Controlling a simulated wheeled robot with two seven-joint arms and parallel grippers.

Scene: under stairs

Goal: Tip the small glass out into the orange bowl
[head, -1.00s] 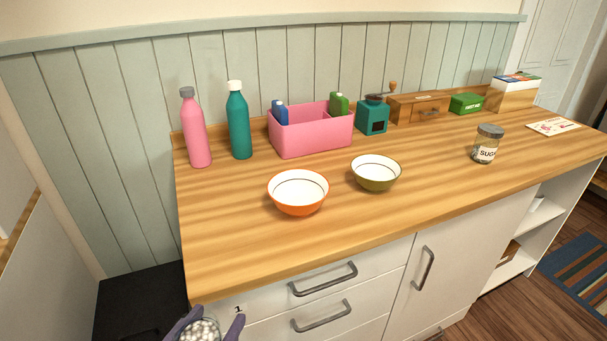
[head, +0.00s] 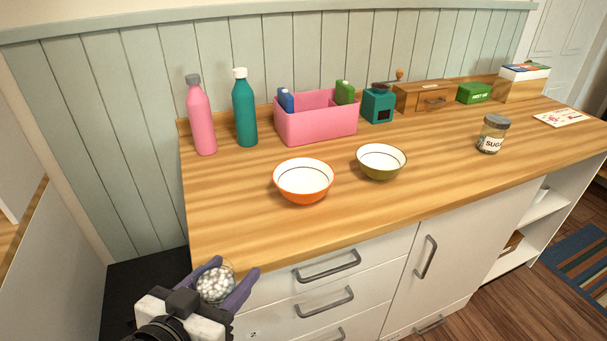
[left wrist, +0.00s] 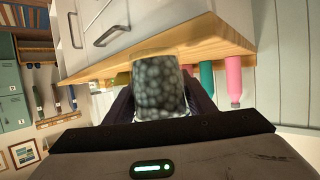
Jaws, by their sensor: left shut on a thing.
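The small glass (head: 215,284) is clear and full of small white balls. My left gripper (head: 224,286) is shut on it, with a purple finger on each side. It is held in front of the counter's near left edge, lower left in the head view. The glass also shows in the left wrist view (left wrist: 160,88), between the fingers, with the balls inside. The orange bowl (head: 303,181) stands upright on the counter with a white, empty inside, up and to the right of my gripper. My right gripper is in neither view.
An olive bowl (head: 381,162) stands just right of the orange one. Behind are a pink bottle (head: 201,118), a teal bottle (head: 244,110) and a pink bin (head: 318,122). A sugar jar (head: 492,135) is at the right. The counter's front left (head: 225,215) is clear.

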